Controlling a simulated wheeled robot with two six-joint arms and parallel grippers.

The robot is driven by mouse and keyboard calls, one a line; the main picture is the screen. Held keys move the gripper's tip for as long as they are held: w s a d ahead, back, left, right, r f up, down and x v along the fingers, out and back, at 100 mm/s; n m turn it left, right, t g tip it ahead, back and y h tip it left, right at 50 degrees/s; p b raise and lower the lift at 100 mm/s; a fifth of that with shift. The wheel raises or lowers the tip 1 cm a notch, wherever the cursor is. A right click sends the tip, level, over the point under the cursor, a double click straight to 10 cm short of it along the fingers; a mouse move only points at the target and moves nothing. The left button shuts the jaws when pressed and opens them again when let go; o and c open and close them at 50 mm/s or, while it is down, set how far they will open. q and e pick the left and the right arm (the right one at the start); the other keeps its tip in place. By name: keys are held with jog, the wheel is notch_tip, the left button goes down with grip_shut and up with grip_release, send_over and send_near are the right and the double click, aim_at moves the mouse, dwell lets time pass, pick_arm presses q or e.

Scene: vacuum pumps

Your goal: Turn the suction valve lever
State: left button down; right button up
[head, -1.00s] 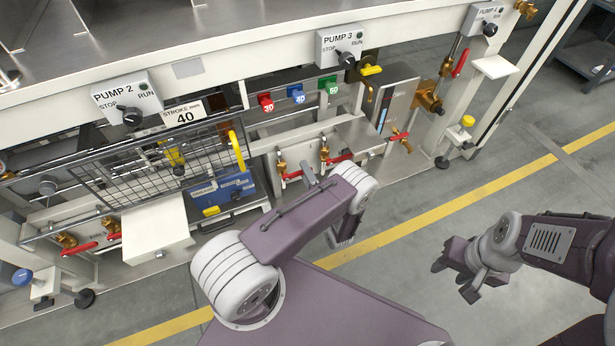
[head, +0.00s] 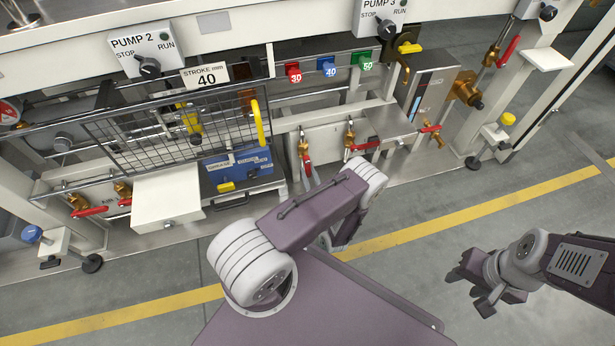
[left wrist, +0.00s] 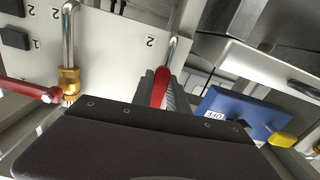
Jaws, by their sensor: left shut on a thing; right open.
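Two brass valves with red levers sit side by side on the panel below the coloured tags in the head view. The left valve (head: 303,146) has its red lever (head: 307,164) pointing down. My left gripper (head: 310,177) is at this lever, partly hidden behind my arm. In the left wrist view the same red lever (left wrist: 160,88) stands between the fingers, and the gripper is shut on it. The right valve (head: 349,132) has its lever (head: 365,146) pointing right; it also shows in the left wrist view (left wrist: 30,92). My right gripper (head: 474,288) is open and empty over the floor.
A blue box (head: 240,166) and a wire guard (head: 165,135) with a yellow handle stand left of the held lever. A white block (head: 166,196) juts out below the guard. Further red-levered valves sit at left and right. The floor (head: 420,275) in front is open.

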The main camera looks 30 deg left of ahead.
pick_arm(q)
jog(key=c, duration=1.3)
grip_release()
jog(key=shift+s+a+m, duration=0.1)
jog(key=shift+s+m, duration=0.05)
jog(key=shift+m, duration=0.15)
jog(key=shift+o, duration=0.2)
jog(key=shift+v, duration=1)
